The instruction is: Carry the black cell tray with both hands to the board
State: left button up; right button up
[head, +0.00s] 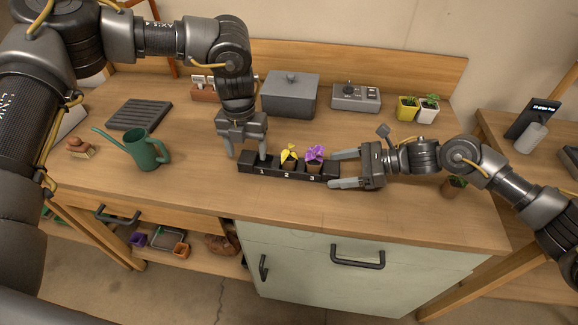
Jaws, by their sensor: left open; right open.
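The black cell tray (274,174) lies on the wooden worktop, long side facing me, with cells numbered 1, 2 and 3. A yellow flower plug stands at cell 2 and a purple one at cell 3; cell 1 looks empty. My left gripper (247,154) points down at the tray's left end, jaws open; I cannot tell whether its fingers touch the tray. My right gripper (334,169) lies level at the tray's right end, its open fingers on the far and near sides of that end. A dark ribbed board (140,114) lies flat at the back left.
A green watering can (147,150) stands left of the tray, in front of the board. A grey lidded box (290,95), a control box (356,97) and yellow and white pots (408,108) line the back. A small dark pot (454,185) sits near my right arm.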

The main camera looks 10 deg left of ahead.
pick_arm(q)
jog(key=shift+f, duration=1.5)
pick_arm(e)
jog(key=shift+x, duration=1.5)
pick_arm(q)
jog(key=shift+c, duration=0.5)
pick_arm(e)
jog(key=shift+c, duration=0.4)
pick_arm(q)
jog(key=c, duration=1)
pick_arm(e)
jog(key=c, duration=1)
pick_arm(q)
jog(key=shift+r, duration=0.1)
pick_arm(e)
jog(key=shift+c, duration=0.2)
